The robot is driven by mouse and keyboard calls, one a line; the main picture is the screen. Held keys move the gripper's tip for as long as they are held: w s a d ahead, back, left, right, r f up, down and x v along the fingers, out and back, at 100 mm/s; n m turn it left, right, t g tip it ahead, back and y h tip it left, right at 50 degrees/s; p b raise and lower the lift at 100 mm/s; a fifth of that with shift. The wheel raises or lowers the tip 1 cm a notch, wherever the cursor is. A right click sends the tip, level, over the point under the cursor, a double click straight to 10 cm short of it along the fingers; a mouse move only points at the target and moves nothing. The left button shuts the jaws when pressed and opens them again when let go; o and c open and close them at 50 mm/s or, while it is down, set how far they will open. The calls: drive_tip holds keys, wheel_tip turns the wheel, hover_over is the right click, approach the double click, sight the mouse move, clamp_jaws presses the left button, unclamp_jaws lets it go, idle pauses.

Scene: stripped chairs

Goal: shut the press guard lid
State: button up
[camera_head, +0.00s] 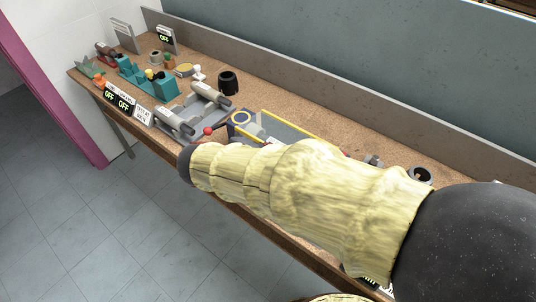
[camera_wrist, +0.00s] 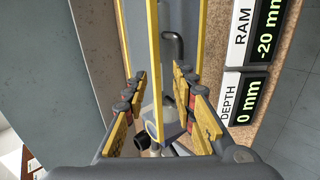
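A grey panel with yellow edges, which looks like the press guard lid (camera_wrist: 137,42), runs down the middle of the wrist view. In the head view a yellow-edged grey panel (camera_head: 284,131) lies partly behind my arm; I cannot tell how far it stands open. My gripper (camera_wrist: 159,72) is open. One yellow edge bar of the panel appears between its fingers in the wrist view; contact cannot be told. A grey bent handle or pipe (camera_wrist: 173,46) is just right of that bar. In the head view my arm hides my gripper.
A display (camera_wrist: 257,65) reads RAM -20 mm and DEPTH 0 mm at the wrist view's right. On the bench (camera_head: 262,98) stand grey cylinders (camera_head: 175,120), a black cup (camera_head: 228,82), a teal fixture (camera_head: 160,85) and OFF signs (camera_head: 118,100). A back wall (camera_head: 350,82) borders the bench.

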drive_tip(key=v, duration=1.2)
drive_tip(key=shift+c, duration=0.4)
